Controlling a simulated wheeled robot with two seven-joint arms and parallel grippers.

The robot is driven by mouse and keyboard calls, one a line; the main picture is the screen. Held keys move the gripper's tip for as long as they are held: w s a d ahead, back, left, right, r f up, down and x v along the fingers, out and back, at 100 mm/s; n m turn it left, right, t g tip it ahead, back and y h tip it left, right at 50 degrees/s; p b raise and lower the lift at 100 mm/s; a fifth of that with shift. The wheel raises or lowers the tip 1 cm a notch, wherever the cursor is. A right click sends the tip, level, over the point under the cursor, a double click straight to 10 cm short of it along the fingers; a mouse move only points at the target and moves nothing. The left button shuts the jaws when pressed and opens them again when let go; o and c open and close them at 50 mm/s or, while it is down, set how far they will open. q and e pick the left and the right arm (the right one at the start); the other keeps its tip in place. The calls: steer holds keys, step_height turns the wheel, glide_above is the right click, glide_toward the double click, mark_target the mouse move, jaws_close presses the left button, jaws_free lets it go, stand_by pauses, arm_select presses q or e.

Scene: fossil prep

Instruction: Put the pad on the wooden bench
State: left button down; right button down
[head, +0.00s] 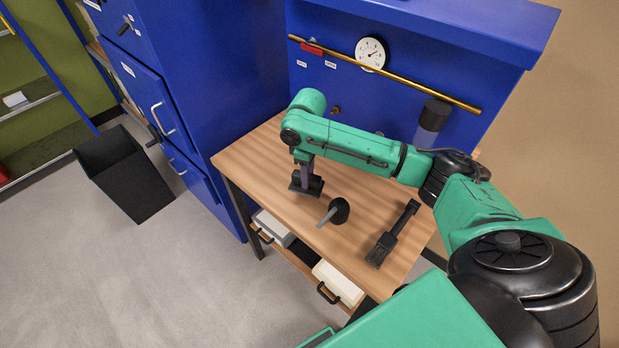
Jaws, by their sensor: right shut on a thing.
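The wooden bench (258,157) has a light brown top and stands against the blue cabinet. My right gripper (304,173) points down over the left middle of the bench. It is shut on a small dark block with a flat base, which looks like the pad (306,188). The pad's base is at or just above the bench top; I cannot tell if it touches. The gripper partly hides the pad's upper part. My left gripper is not in view.
A round black disc with a grey handle (339,209) lies just right of the pad. A black brush (393,235) lies further right. A dark cylinder (432,122) stands at the back. A black bin (124,172) stands on the floor at left.

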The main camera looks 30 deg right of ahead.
steer(key=f, duration=0.3)
steer(key=shift+w+d+f, duration=0.2)
steer(key=shift+w+f, duration=0.05)
steer(key=shift+w+d+f, duration=0.1)
steer(key=shift+w+f, duration=0.15)
steer(key=shift+s, duration=0.1)
steer(key=c, duration=0.9)
jaws_free()
steer(key=shift+s, duration=0.1)
steer(key=o, duration=0.3)
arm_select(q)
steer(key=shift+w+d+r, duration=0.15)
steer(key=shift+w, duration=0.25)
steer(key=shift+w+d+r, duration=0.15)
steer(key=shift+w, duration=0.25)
arm_select(e)
step_height(320, 180, up, 12)
steer(key=shift+r+b, duration=0.15)
steer(key=shift+b, duration=0.4)
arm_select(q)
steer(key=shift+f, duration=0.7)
